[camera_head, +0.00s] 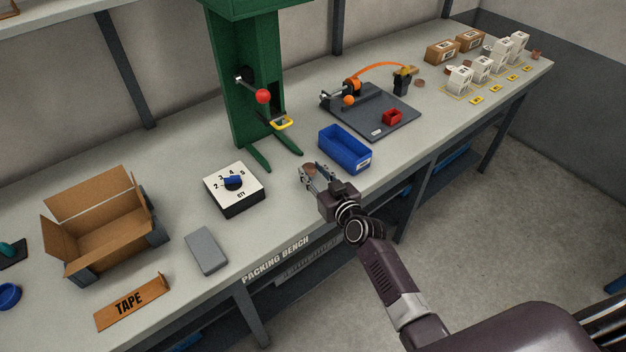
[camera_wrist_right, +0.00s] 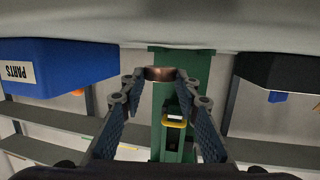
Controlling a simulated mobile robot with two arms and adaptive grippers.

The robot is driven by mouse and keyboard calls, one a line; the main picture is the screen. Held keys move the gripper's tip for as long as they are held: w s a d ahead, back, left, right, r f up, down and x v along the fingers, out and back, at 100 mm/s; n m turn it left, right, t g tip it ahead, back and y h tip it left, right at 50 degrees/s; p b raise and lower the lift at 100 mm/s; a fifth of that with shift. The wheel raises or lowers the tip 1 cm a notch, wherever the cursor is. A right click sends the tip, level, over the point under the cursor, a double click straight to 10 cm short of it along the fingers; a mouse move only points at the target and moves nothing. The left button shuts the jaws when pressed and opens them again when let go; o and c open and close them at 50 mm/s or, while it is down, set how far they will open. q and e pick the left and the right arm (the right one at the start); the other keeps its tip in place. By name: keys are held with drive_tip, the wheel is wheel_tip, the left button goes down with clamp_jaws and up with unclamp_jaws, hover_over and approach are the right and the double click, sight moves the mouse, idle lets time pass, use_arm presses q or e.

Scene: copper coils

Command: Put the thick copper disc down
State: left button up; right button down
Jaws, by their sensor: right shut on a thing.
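The thick copper disc (camera_head: 310,168) is at the tips of my right gripper (camera_head: 313,173), over the front part of the packing bench (camera_head: 276,228). In the right wrist view, which looks upside down, the copper disc (camera_wrist_right: 160,73) sits between the two fingertips, which are shut on it. The disc is close to the bench top; I cannot tell whether it touches. Fingers hide part of the disc in the head view. My left gripper is not in view.
A blue parts bin (camera_head: 345,149) stands just right of the disc, and a white dial box (camera_head: 234,190) stands to its left. A green press (camera_head: 240,100) rises behind. Clear bench top lies between the dial box and the bin.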

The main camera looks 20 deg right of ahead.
drive_tip(key=shift+f, duration=1.3)
drive_tip(key=shift+f, duration=0.1)
drive_tip(key=shift+f+b, duration=0.1)
drive_tip(key=shift+b, duration=0.3)
drive_tip(key=c, duration=1.5)
unclamp_jaws()
drive_tip(key=shift+o, duration=0.2)
